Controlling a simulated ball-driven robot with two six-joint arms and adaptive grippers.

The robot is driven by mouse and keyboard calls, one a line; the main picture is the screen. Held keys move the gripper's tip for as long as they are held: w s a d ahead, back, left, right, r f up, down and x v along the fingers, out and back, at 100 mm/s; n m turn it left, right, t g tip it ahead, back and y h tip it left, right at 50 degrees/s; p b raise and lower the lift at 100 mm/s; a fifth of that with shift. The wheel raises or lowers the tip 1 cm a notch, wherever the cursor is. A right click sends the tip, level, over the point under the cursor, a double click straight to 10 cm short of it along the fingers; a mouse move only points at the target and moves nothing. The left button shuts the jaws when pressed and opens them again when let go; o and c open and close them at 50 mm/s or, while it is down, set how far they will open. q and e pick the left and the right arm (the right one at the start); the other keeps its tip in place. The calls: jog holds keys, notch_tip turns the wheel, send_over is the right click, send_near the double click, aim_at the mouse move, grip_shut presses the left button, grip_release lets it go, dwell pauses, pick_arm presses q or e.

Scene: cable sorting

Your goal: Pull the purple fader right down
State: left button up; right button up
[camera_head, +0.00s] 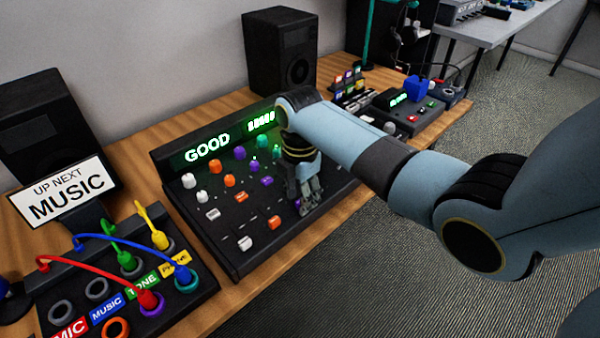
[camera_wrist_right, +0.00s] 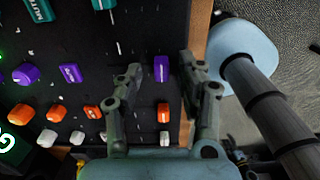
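The black mixer (camera_head: 200,240) has a purple fader cap (camera_head: 298,203) at its near edge, partly hidden by my right gripper (camera_head: 311,203). In the right wrist view this purple fader (camera_wrist_right: 161,68) stands in line with an orange cap and a white cap, near the mixer's edge. The fingers of my right gripper (camera_wrist_right: 160,76) are open, with the purple fader showing in the gap between them. I cannot tell whether either finger touches it. Another purple cap (camera_wrist_right: 70,73) lies farther up the panel. My left gripper is not in view.
Orange (camera_head: 274,222) and white (camera_head: 245,243) faders sit beside the purple one, with knobs behind. A green display (camera_head: 207,148) reads GOOD. A patch box (camera_head: 75,290) with cables stands left, speakers (camera_head: 282,50) behind. Carpet lies beyond the table's near edge.

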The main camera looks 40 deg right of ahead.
notch_tip(320, 180, up, 12)
jog(key=shift+f, duration=0.25)
jog(key=shift+f, duration=0.1)
dwell(0.4)
jog(key=s+f+m+b, duration=0.4)
jog(key=s+f+m, duration=0.5)
jog(key=s+f, duration=1.2)
jog(key=s+f+m+b, duration=0.5)
jog(key=s+f+m, duration=0.4)
jog(key=s+f, duration=1.2)
notch_tip(320, 180, down, 6)
jog(key=shift+s+r+m+t+h, duration=0.2)
jog(key=shift+s+m+t+h, duration=0.1)
jog(key=shift+t+h, duration=0.1)
jog(key=shift+w, duration=0.1)
